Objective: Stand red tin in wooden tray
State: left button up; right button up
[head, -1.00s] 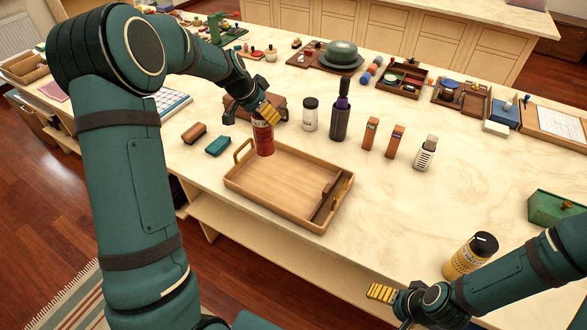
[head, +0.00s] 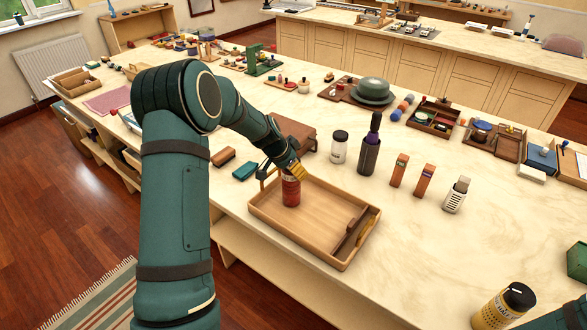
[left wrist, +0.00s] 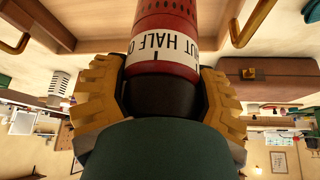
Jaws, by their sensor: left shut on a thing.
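The red tin (head: 291,190) is upright over the left back part of the wooden tray (head: 330,259), inside its rim. I cannot tell for certain whether its base touches the tray floor. My left gripper (head: 297,171) is shut on the tin's upper end. In the left wrist view the red tin (left wrist: 168,22), with a white lettered band, has its dark end between the yellow fingers of my left gripper (left wrist: 165,95). The wooden tray (left wrist: 90,22) shows beyond it. My right gripper is out of view; only part of my right arm shows at the lower right.
A brown case (head: 296,132), a white jar (head: 339,147) and a dark bottle (head: 370,150) stand behind the tray. Two orange boxes (head: 423,181) and a white bottle (head: 456,195) are to the right.

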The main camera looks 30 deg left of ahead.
pick_arm(q)
jog(key=shift+f, duration=0.1)
jog(key=o, duration=1.4)
jog(key=shift+c, duration=0.2)
jog(key=shift+r, duration=0.2)
jog(key=p+v, duration=0.1)
jog(key=v, duration=1.1)
jog(key=shift+f, duration=0.1)
